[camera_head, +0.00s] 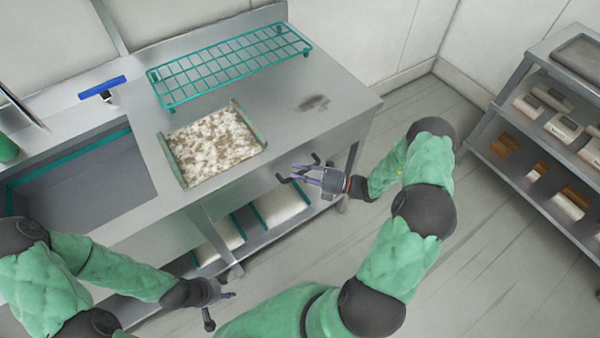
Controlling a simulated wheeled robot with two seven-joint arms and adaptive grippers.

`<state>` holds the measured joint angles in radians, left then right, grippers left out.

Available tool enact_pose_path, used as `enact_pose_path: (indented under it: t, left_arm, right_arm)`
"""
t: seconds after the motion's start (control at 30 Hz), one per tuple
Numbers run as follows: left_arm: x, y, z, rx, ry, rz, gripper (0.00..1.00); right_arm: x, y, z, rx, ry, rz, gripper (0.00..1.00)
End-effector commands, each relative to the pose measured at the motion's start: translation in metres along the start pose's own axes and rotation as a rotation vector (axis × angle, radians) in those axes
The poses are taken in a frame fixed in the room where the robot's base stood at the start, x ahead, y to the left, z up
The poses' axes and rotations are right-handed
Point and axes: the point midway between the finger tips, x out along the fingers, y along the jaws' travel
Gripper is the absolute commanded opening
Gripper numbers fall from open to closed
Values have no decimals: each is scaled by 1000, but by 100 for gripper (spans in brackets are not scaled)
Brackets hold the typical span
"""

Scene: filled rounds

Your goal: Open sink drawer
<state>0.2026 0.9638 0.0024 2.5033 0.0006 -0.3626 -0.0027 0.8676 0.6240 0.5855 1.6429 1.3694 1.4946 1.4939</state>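The steel sink unit (330,95) runs along the wall, with a sunken basin (70,190) at the left. Its front face (150,240) is seen steeply from above, and I cannot make out a drawer front or handle on it. My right gripper (298,170) is at the counter's front edge, right of the speckled board. Its fingers are spread, with nothing seen between them. Whether it touches the unit I cannot tell. My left gripper (222,308) is low in front of the unit, its fingers apart and empty.
A speckled board (212,145) with green side edges and a teal wire rack (230,62) lie on the counter. A blue-headed tool (102,88) is behind the basin. White bins (278,205) sit on the lower shelf. A stocked shelf (535,165) stands right, with open floor between.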

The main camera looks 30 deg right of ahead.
Motion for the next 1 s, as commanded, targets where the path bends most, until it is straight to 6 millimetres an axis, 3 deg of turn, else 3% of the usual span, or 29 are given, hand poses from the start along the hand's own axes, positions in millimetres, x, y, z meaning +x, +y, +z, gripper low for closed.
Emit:
enact_pose_path:
  t: [0.27, 0.47, 1.0]
  left_arm:
    - [-2, 1, 0, 0, 0, 0, 40]
    - [-12, 4, 0, 0, 0, 0, 40]
    - [-48, 17, 2, 0, 0, 0, 40]
  right_arm:
    - [-4, 1, -2, 0, -2, -3, 0]
    - [-21, 7, -19, 2, -4, -5, 0]
    - [-119, 34, -117, 0, -8, -5, 0]
